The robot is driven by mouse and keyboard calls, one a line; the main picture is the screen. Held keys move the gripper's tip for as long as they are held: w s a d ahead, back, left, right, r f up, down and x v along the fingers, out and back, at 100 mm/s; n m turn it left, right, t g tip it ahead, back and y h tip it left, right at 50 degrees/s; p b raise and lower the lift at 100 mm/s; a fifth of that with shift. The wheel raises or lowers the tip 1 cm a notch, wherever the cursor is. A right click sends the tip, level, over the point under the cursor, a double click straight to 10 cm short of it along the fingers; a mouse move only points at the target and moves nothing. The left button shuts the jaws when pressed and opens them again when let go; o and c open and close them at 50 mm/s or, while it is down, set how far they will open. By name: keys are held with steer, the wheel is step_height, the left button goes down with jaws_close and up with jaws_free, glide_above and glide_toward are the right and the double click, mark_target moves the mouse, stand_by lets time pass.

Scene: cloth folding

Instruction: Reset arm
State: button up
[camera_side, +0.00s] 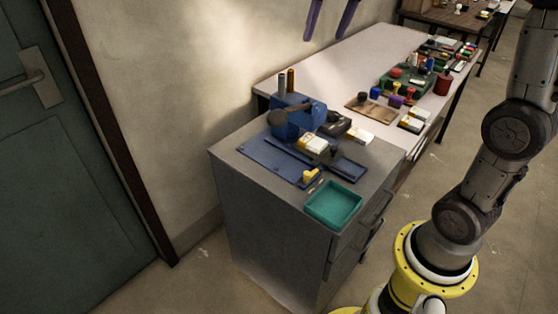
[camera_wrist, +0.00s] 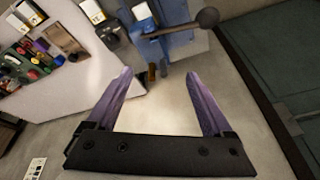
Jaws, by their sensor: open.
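My gripper (camera_side: 324,36) shows at the top edge of the side view as two purple fingers pointing down, spread apart. In the wrist view my gripper (camera_wrist: 159,75) has its two long purple fingers wide apart with nothing held between them. It hangs high, above the level of the cabinet and table tops. In the side view my arm stands at the right on a yellow base; its upper part and the gripper's mount are out of frame. No cloth shows in either view.
A grey cabinet (camera_side: 245,195) bears a blue machine (camera_side: 290,122), with a dark lever ball, and a green tray (camera_side: 334,204). Behind it a white table (camera_side: 335,60) holds small coloured items and boxes. A green door (camera_side: 75,180) stands left. Floor between door and cabinet is clear.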

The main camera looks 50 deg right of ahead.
steer(key=s+a+f+n+t, duration=0.1)
steer(key=s+a+f+n, duration=0.15)
steer(key=s+a, duration=0.45)
steer(key=s+a+f+n+t, duration=0.1)
steer(key=s+a+f+n, duration=0.15)
steer(key=s, duration=0.95)
steer(key=s+a+f+y, duration=0.1)
steer(key=s+f, duration=0.2)
steer(key=f, duration=0.4)
steer(key=shift+s, duration=0.2)
steer(key=shift+a+r, duration=0.1)
